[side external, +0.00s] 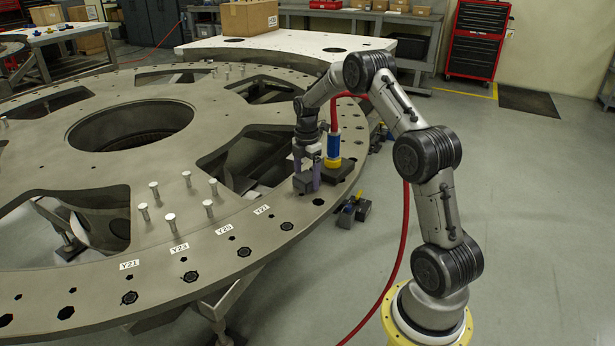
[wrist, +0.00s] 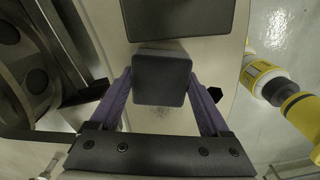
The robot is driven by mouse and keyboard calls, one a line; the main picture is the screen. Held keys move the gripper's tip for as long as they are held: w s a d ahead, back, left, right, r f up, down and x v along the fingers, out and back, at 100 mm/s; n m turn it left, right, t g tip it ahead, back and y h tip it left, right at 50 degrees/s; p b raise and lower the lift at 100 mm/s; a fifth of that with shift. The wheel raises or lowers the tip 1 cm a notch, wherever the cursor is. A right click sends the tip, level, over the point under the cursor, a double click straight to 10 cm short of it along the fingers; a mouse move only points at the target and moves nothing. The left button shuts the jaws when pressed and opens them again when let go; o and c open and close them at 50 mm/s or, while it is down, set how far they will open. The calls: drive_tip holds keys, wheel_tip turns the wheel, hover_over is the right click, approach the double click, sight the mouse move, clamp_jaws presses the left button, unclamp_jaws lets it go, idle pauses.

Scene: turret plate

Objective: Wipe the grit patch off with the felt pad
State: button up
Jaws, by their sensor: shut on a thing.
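My gripper (side external: 306,176) has two purple fingers, shut on a dark grey block that looks like the felt pad (side external: 303,183). In the wrist view the pad (wrist: 162,78) sits squarely between the fingertips of my gripper (wrist: 161,85). It is over the rim of the turret plate (side external: 225,195), near its right edge; I cannot tell whether it touches the surface.
A dark square slab (side external: 338,171) lies just beyond the pad, with a blue and yellow cylinder (side external: 333,148) above it. Upright pins (side external: 169,221) stand on the plate to the left. Labels (side external: 180,248) and holes line the rim. Dark tools (side external: 352,211) show past the plate's edge.

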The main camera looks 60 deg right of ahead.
sight(288, 201)
drive_tip(key=shift+w+a+f, duration=0.1)
drive_tip(key=shift+w+a, duration=0.1)
drive_tip(key=shift+a, duration=1.35)
drive_tip(key=shift+w+a+f, duration=0.1)
drive_tip(key=shift+w+a, duration=0.05)
drive_tip(key=shift+a, duration=1.45)
drive_tip(key=shift+w+a, duration=0.2)
drive_tip(key=shift+a, duration=1.35)
drive_tip(key=shift+w+d+r, duration=0.15)
drive_tip(key=shift+r, duration=3.05)
wheel_tip(288, 201, up, 3)
drive_tip(key=shift+f, duration=0.1)
